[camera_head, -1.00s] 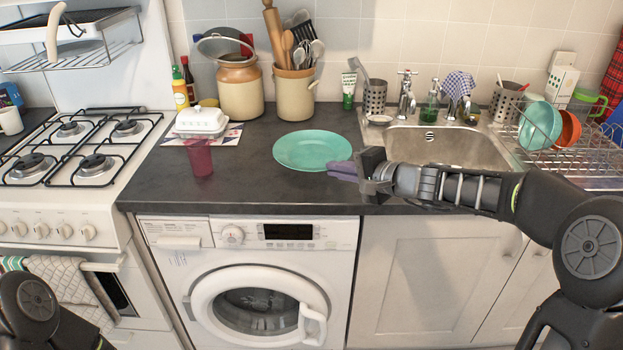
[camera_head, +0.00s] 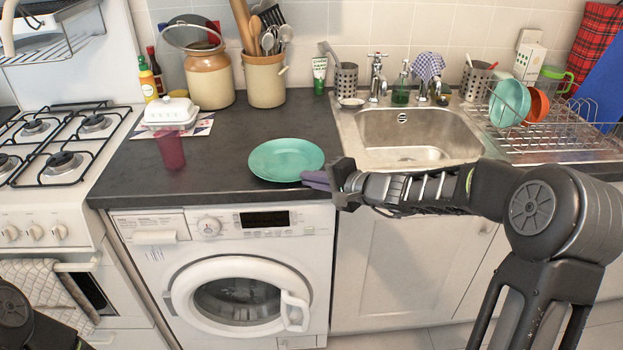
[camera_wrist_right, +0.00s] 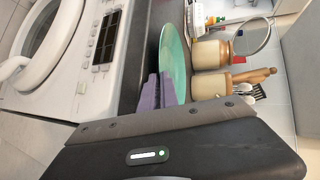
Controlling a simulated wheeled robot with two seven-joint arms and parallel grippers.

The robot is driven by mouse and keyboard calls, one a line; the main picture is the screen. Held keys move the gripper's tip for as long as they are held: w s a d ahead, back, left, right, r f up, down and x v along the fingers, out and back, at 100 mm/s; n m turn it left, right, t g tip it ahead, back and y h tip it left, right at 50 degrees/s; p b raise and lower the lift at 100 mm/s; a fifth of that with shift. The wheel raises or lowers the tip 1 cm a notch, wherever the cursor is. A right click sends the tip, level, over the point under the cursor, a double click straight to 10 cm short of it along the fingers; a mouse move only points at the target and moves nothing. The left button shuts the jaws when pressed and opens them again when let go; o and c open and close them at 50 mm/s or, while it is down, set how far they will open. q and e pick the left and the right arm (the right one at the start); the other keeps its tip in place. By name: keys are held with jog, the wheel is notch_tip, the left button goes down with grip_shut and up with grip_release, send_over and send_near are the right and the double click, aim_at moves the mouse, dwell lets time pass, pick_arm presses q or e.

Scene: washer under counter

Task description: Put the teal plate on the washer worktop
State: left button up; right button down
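The teal plate (camera_head: 287,159) is over the dark washer worktop (camera_head: 215,180), near its front edge and left of the sink. It looks nearly flat; I cannot tell whether it touches the surface. My right gripper (camera_head: 316,181) is at the plate's front right rim, its purple fingers closed together on the rim. In the right wrist view the plate (camera_wrist_right: 174,55) shows edge-on beside the purple fingers (camera_wrist_right: 157,92). My left gripper is out of view; only part of my left arm shows at the lower left.
A pink cup (camera_head: 170,150) and a white butter dish (camera_head: 170,111) stand left of the plate. The sink (camera_head: 420,135) and dish rack (camera_head: 550,135) are right; the stove (camera_head: 50,140) is left. The washer (camera_head: 235,285) is below.

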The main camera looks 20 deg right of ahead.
jog(key=shift+r, duration=0.1)
jog(key=c, duration=2.1)
grip_release()
jog(key=shift+o, duration=0.9)
jog(key=b+v, duration=0.1)
jog(key=v, duration=1.1)
